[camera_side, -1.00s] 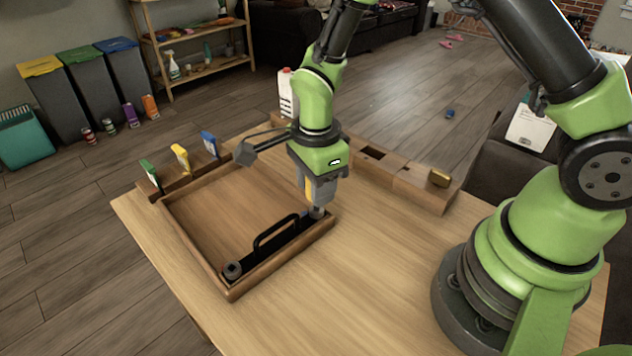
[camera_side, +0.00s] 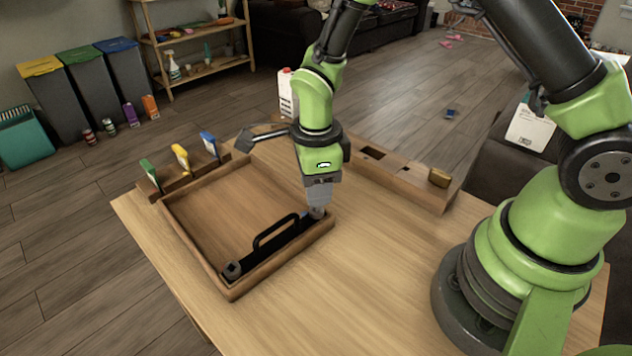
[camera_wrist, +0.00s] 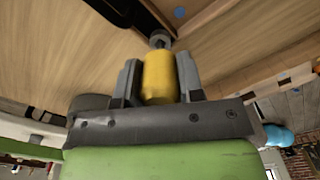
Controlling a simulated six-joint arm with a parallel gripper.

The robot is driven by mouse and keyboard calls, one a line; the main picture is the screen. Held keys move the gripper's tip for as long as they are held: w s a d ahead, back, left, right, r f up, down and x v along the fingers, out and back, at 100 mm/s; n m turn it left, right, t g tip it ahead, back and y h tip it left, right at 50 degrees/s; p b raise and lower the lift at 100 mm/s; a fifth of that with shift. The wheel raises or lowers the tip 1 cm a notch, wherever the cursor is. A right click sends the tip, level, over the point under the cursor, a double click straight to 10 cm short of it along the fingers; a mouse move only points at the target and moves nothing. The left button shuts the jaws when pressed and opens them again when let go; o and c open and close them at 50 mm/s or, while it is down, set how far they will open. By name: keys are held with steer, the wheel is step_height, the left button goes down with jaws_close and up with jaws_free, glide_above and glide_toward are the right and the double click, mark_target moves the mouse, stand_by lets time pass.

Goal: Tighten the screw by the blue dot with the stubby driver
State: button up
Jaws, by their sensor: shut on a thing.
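My gripper (camera_side: 318,196) points down at the right end of the black handle (camera_side: 272,238) in the wooden tray. In the wrist view my gripper (camera_wrist: 160,82) is shut on the stubby driver (camera_wrist: 159,77), whose yellow grip sits between the two grey fingers. The driver's lower end meets a grey round screw piece (camera_wrist: 160,38); whether the tip is seated in it I cannot tell. A blue dot (camera_wrist: 180,12) lies close beside it on dark wood. Another screw (camera_side: 232,270) is at the handle's left end. In the side view my gripper hides the driver.
The wooden tray (camera_side: 180,233) has raised walls around the handle. A long wooden block with openings (camera_side: 405,180) lies at the back right.

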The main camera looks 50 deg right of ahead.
steer(key=shift+n, duration=0.7)
steer(key=shift+r, duration=2.55)
